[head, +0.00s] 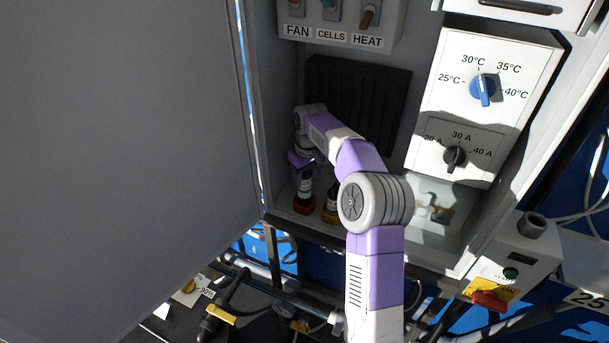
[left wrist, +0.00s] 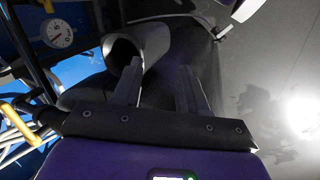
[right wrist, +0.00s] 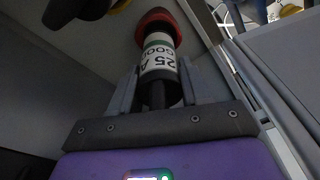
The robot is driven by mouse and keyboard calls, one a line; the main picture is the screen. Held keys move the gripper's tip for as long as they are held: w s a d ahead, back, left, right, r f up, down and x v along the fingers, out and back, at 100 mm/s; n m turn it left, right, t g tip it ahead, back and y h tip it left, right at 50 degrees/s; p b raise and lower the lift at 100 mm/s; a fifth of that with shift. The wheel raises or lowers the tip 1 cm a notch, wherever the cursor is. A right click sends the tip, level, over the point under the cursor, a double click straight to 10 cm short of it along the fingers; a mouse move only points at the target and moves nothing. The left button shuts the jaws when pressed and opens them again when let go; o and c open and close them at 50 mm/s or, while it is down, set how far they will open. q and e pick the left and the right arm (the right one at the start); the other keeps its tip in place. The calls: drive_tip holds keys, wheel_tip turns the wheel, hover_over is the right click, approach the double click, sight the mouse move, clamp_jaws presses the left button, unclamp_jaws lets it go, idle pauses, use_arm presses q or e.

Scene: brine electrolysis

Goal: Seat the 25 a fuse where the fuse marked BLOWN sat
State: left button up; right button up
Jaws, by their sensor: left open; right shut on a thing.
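A dark cylindrical fuse (head: 305,186) with a white label stands upright at its red base (head: 303,206) on the cabinet floor. In the right wrist view the fuse (right wrist: 159,58) reads "25 A GOOD". My right gripper (right wrist: 156,90) is shut on its dark narrow end, with the red part at the far end. In the head view my right gripper (head: 303,160) is above the fuse, partly hidden by my arm. A second dark piece with a yellow base (head: 330,209) stands to its right. No BLOWN marking is readable. My left gripper (left wrist: 158,88) is open and empty, outside the head view.
The open grey cabinet door (head: 120,120) fills the left. A black finned panel (head: 375,95) is behind my right arm. A dial box (head: 490,110) is on the right. A grey tube (left wrist: 150,42) is close beyond my left fingers.

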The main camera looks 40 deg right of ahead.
sight(306, 173)
drive_tip(key=shift+f, duration=2.35)
idle(3.8)
drive_tip(key=o, duration=1.3)
drive_tip(key=shift+r, duration=0.1)
drive_tip(key=r, duration=0.5)
drive_tip(key=s+r, duration=0.1)
drive_tip(key=r, duration=0.1)
drive_tip(key=shift+r+b, duration=0.2)
drive_tip(key=shift+b, duration=0.1)
